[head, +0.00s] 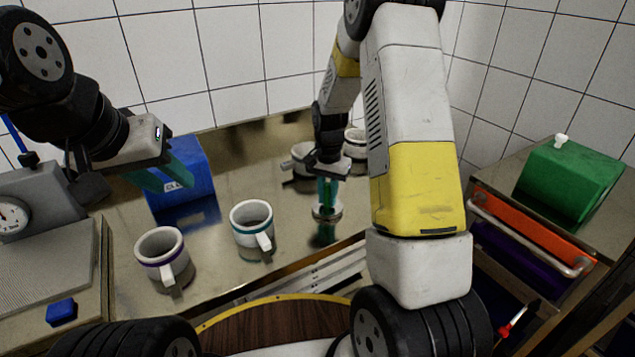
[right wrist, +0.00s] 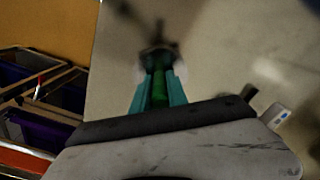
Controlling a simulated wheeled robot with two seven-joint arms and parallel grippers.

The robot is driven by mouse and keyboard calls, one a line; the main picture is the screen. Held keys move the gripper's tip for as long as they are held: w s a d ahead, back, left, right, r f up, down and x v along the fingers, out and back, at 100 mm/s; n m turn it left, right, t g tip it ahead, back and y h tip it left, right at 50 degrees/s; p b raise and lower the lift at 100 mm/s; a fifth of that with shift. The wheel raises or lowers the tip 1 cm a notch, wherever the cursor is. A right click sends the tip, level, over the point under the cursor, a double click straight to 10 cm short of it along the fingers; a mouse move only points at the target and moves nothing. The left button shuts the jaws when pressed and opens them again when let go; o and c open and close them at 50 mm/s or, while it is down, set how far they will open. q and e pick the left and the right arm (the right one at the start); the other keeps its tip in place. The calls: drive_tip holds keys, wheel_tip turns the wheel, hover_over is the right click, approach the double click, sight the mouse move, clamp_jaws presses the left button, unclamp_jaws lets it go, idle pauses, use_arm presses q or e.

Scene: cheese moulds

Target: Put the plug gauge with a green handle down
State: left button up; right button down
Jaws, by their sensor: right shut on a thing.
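My right gripper (head: 327,188) is shut on the plug gauge. In the right wrist view, its green handle (right wrist: 159,88) sits between the two teal fingers. In the head view the gripper points down over the metal worktop (head: 215,270). A pale round piece (head: 327,213) shows right below the fingertips, close to the worktop. I cannot tell whether it is part of the gauge or whether it touches the surface. My left gripper (head: 162,182) is at the left, in front of the blue box, with its teal fingers apart and nothing seen between them.
A purple-banded mould (head: 160,246) and a teal-banded mould (head: 250,216) stand left of the right gripper. A blue box (head: 190,165) is at back left, a dial device (head: 15,218) at far left, a green box (head: 570,180) at right.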

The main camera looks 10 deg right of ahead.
drive_tip(key=c, duration=1.3)
unclamp_jaws()
drive_tip(key=shift+f, duration=0.1)
wheel_tip(320, 180, up, 12)
drive_tip(key=shift+r, duration=0.1)
drive_tip(key=s+r+n+t+y, duration=0.1)
drive_tip(key=s+r+n+t, duration=0.15)
drive_tip(key=s+r, duration=0.75)
drive_tip(key=s+a+r+n+t, duration=0.1)
drive_tip(key=s+r+n+t, duration=0.1)
drive_tip(key=s, duration=0.5)
drive_tip(key=s+a+r+n+t+y, duration=0.1)
drive_tip(key=s+r+n, duration=0.1)
drive_tip(key=s, duration=0.5)
drive_tip(key=shift+s+r+n+t, duration=0.15)
drive_tip(key=shift+r+n+t, duration=0.2)
drive_tip(key=shift+n, duration=0.1)
drive_tip(key=shift+a, duration=0.1)
